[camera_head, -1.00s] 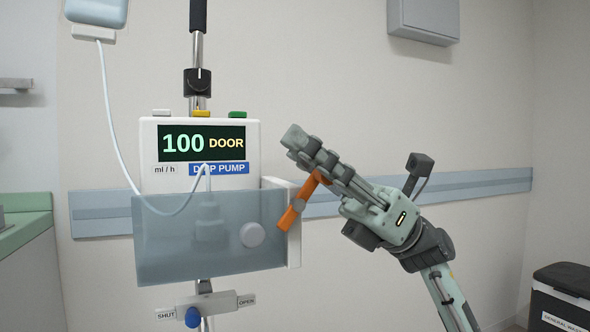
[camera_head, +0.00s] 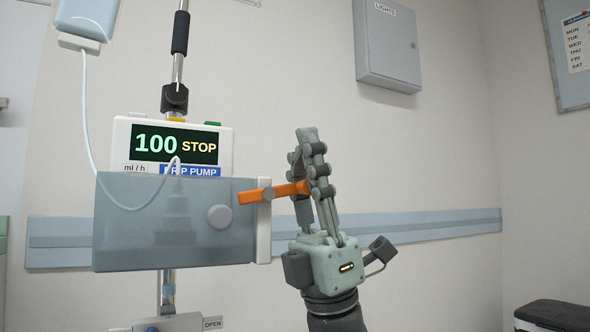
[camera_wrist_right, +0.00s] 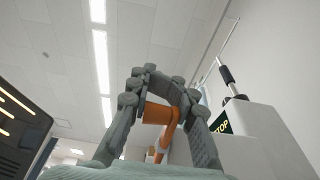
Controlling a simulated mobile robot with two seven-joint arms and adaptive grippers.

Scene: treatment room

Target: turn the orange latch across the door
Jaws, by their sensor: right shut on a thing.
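The orange latch (camera_head: 272,193) lies nearly level at the right side of the drip pump (camera_head: 172,147), its left end over the edge of the smoky see-through door (camera_head: 150,235). The door covers the pump's lower front. The pump display reads 100 STOP. My right gripper (camera_head: 307,165) is shut on the latch's right end. In the right wrist view the latch (camera_wrist_right: 158,114) sits between the fingers of the right gripper (camera_wrist_right: 160,90). My left gripper is in neither view.
A drip bag (camera_head: 87,18) hangs at the upper left, and its thin tube runs down to the pump. A pole (camera_head: 180,65) rises behind the pump. A grey lights box (camera_head: 388,45) and a blue wall rail (camera_head: 420,228) are on the wall. Free room lies right of my gripper.

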